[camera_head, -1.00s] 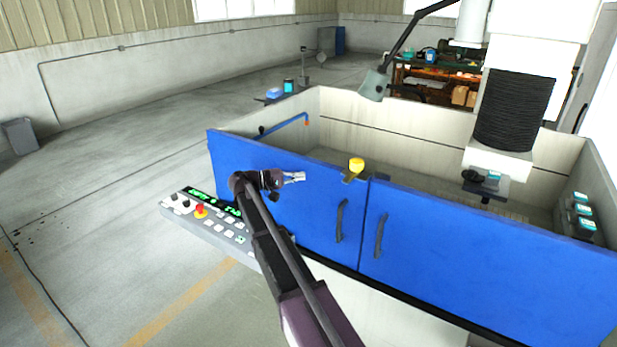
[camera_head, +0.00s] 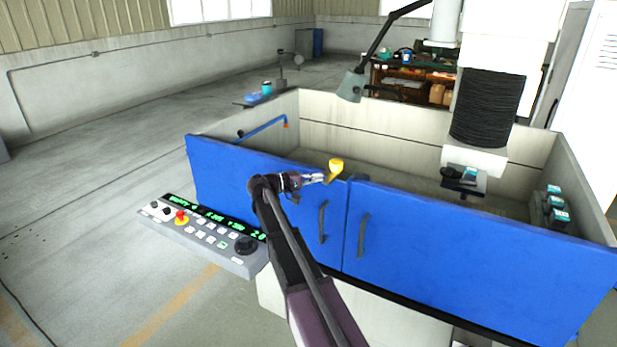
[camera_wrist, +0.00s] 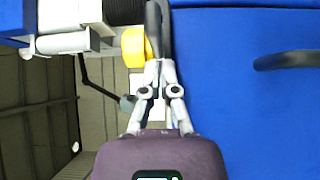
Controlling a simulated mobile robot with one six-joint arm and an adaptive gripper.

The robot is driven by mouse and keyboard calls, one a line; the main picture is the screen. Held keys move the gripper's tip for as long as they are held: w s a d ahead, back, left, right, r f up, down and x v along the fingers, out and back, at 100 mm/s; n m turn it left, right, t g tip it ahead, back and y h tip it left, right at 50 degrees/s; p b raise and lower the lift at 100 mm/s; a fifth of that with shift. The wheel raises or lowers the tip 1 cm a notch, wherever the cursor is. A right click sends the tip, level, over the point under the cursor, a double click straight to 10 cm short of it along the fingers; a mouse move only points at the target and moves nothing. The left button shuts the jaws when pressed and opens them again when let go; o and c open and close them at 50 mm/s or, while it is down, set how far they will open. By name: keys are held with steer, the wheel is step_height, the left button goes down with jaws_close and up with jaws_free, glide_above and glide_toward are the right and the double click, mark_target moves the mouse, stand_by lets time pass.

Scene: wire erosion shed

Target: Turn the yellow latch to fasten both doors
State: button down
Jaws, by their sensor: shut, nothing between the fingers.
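The yellow latch (camera_head: 336,166) sits at the top edge of the left blue door (camera_head: 270,200), just left of the seam with the right blue door (camera_head: 450,240). Its yellow part leans down to the left in the head view. Both doors stand in line, with a thin dark seam between them. My gripper (camera_head: 322,178) is shut and empty, with its fingertips right at the latch's left side. In the wrist view, my gripper (camera_wrist: 160,64) ends at a dark bar, with the yellow latch (camera_wrist: 134,47) just left of the fingertips. I cannot tell whether they touch.
Dark handles (camera_head: 323,222) stand on both doors near the seam. A control panel (camera_head: 205,235) juts out left of my arm. The machine head (camera_head: 487,110) hangs over the tank behind the doors. Open floor lies to the left.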

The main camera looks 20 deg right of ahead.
steer(key=shift+s+d, duration=0.15)
steer(key=shift+d, duration=0.05)
stand_by(0.3)
steer(key=shift+s+a+t, duration=0.1)
steer(key=shift+a+t, duration=0.15)
steer(key=shift+t, duration=0.05)
